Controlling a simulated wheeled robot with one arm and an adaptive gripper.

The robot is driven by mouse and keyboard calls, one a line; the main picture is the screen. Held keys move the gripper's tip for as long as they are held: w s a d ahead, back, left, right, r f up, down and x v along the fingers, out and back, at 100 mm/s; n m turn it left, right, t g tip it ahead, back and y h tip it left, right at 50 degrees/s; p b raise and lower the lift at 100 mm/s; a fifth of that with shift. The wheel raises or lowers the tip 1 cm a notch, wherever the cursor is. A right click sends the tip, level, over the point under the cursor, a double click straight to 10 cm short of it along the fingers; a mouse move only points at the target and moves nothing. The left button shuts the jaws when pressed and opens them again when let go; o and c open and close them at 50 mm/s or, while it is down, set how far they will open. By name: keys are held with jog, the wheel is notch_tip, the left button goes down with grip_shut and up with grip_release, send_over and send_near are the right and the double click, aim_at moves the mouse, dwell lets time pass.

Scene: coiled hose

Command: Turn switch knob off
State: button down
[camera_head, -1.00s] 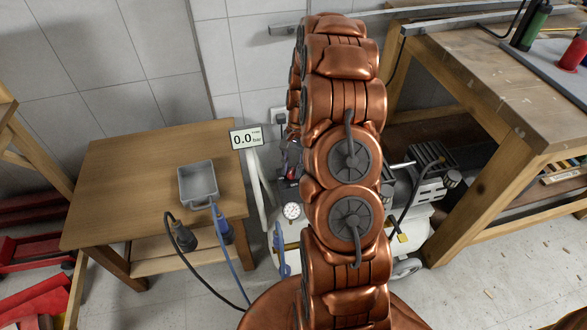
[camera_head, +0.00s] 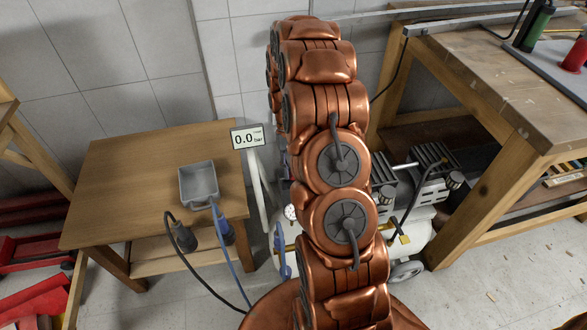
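The switch knob cannot be made out; my copper-coloured arm covers the middle of the view. The compressor (camera_head: 408,190) stands on the floor behind my arm, with its right part showing. A round white gauge (camera_head: 290,212) shows just at the left edge of my arm. A display on a post (camera_head: 247,138) reads 0.0 bar. My gripper is not seen; the far end of the arm is hidden behind its own links.
A wooden table (camera_head: 120,185) at left carries a grey tray (camera_head: 199,184). Black and blue hoses (camera_head: 232,267) hang from its front. A workbench (camera_head: 480,85) stands at right. Red pieces (camera_head: 40,300) lie at lower left. Floor in front of the table is partly clear.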

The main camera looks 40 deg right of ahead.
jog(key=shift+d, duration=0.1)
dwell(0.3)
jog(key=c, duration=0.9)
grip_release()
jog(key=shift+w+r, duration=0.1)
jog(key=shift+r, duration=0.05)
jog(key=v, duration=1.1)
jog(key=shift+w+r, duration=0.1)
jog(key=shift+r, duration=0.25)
